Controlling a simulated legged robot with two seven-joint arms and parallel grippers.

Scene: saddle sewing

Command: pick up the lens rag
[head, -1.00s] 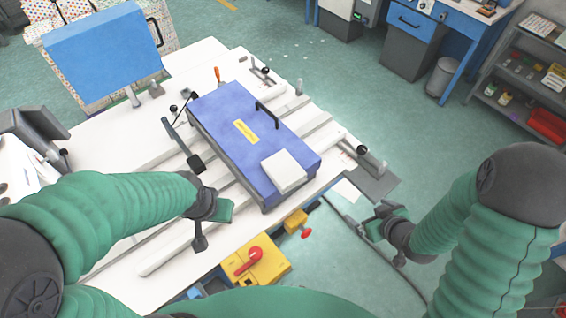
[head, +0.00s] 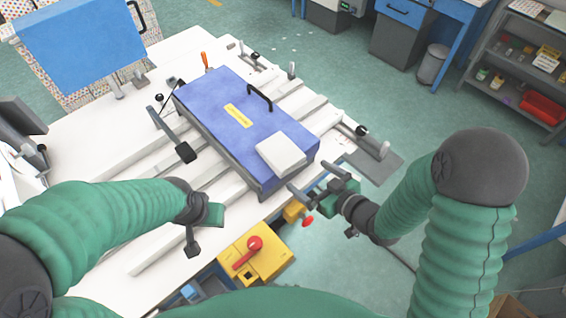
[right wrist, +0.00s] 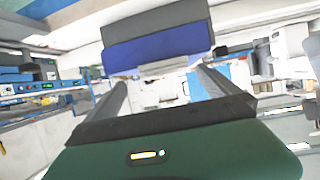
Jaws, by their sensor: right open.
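A pale folded cloth, which looks like the lens rag (head: 281,154), lies on the near right end of the blue case's lid (head: 226,123). In the right wrist view the case (right wrist: 160,50) shows upside down ahead, with the pale rag (right wrist: 163,67) along its lid. My right gripper (head: 312,182) is open and empty, just off the case's near right corner and apart from the rag. Its two fingers point toward the case. My left gripper (head: 205,228) hangs left of the case over the table's front; its finger gap is unclear.
The case rests on pale rails on a white table (head: 100,150). A black handle (head: 260,97) stands on its lid. A yellow box with a red knob (head: 255,252) is below the front edge.

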